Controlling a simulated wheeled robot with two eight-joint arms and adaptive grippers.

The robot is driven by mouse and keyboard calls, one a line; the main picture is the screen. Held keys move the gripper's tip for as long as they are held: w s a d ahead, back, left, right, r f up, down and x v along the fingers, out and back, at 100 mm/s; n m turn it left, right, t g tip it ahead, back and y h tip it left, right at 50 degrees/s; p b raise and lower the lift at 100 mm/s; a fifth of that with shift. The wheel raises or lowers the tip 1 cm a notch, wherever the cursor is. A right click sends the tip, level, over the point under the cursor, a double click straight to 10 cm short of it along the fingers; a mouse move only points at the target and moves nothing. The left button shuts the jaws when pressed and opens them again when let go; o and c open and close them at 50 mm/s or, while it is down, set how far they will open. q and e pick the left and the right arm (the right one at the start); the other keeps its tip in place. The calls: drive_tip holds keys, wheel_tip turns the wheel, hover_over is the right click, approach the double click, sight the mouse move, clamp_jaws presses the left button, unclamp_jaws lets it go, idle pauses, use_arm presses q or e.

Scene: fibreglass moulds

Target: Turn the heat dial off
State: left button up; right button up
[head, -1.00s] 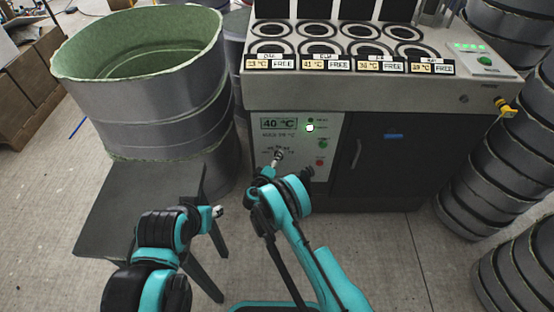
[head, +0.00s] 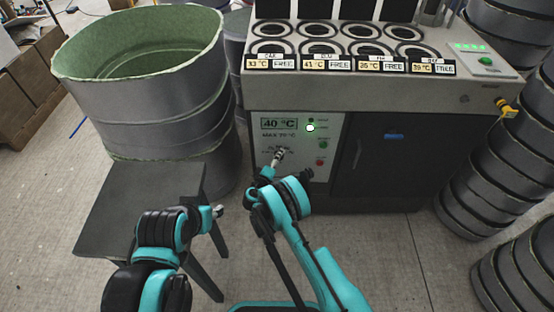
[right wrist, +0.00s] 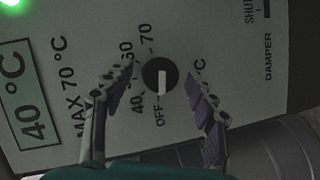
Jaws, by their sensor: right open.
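The heat dial (right wrist: 160,76) is a round black knob with a white pointer bar on a pale panel. In the right wrist view its pointer points down the picture, toward the OFF mark. Marks 40, 50 and 70 lie to its left and above. My right gripper (right wrist: 158,112) is open, its two fingers on either side of the dial with visible gaps. In the head view the right gripper (head: 279,154) is at the panel and covers much of the dial.
The display (head: 279,124) reads 40 °C, with a lit lamp (head: 310,128) beside it. Green and red buttons sit right of the dial. A grey table (head: 140,205) stands at left, a large drum (head: 150,110) behind it, and stacked moulds (head: 490,170) at right.

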drive_tip(key=v, duration=0.7)
drive_tip(key=shift+s, duration=0.25)
drive_tip(key=shift+r, duration=0.1)
drive_tip(key=s+d+r+m+g+y, duration=0.1)
drive_tip(key=s+d+r+m+g, duration=0.15)
drive_tip(key=d+r, duration=0.65)
drive_tip(key=s+d+r+m+g, duration=0.25)
drive_tip(key=d+r, duration=0.25)
drive_tip(key=r, duration=0.8)
drive_tip(key=s+d+r+m+g+y, duration=0.1)
drive_tip(key=s+d+r, duration=0.2)
drive_tip(key=s, duration=0.3)
drive_tip(key=s+d+r+m+g+y, duration=0.1)
drive_tip(key=s+d+r, duration=0.15)
drive_tip(key=s, duration=0.35)
drive_tip(key=s+d+m+y, duration=0.1)
drive_tip(key=s+m+y, duration=0.1)
drive_tip(key=s, duration=1.4)
drive_tip(key=shift+d+f+m+y, duration=0.2)
drive_tip(key=shift+f+m+y, duration=0.15)
drive_tip(key=shift+m, duration=0.35)
